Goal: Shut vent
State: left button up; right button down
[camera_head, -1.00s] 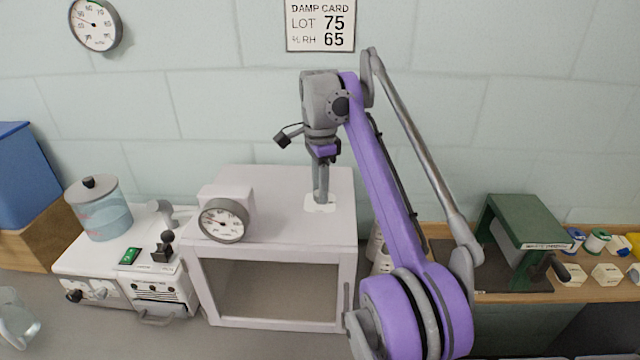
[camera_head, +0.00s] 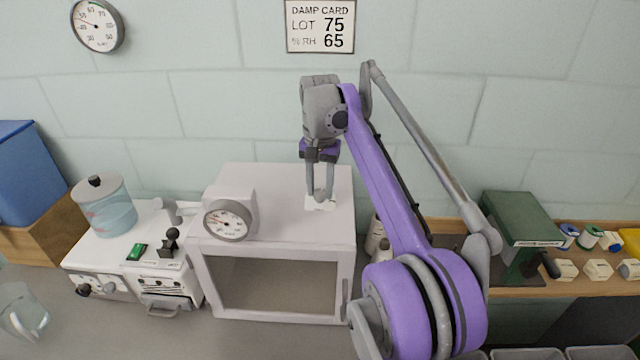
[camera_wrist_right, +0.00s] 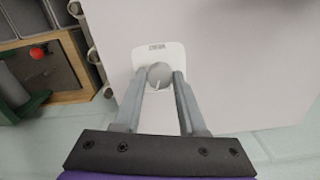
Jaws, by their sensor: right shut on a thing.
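The vent is a small round grey knob on a white plate (camera_head: 328,203) on top of the white cabinet (camera_head: 275,180). In the right wrist view the knob (camera_wrist_right: 160,75) shows between my fingertips, with a light pointer mark on it, and the white plate (camera_wrist_right: 172,55) carries a small label too blurred to read. My right gripper (camera_head: 320,194) points down from above, its two fingers shut on the knob; it also shows in the right wrist view (camera_wrist_right: 158,82). My left gripper is not in view.
A dial gauge (camera_head: 228,220) stands on the cabinet's left part. A green machine (camera_head: 522,222) and spools (camera_head: 591,236) are on the right bench. The cabinet top around the plate is clear.

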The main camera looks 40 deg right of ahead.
aim_at(320, 192)
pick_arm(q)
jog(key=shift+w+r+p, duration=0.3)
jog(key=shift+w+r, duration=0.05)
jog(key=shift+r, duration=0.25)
pick_arm(e)
jog(key=n, duration=0.4)
jog(key=shift+n, duration=0.4)
jog(key=shift+c, duration=2.3)
grip_release()
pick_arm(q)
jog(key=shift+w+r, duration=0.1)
pick_arm(e)
notch_tip(320, 192, up, 11)
jog(key=shift+f, duration=0.1)
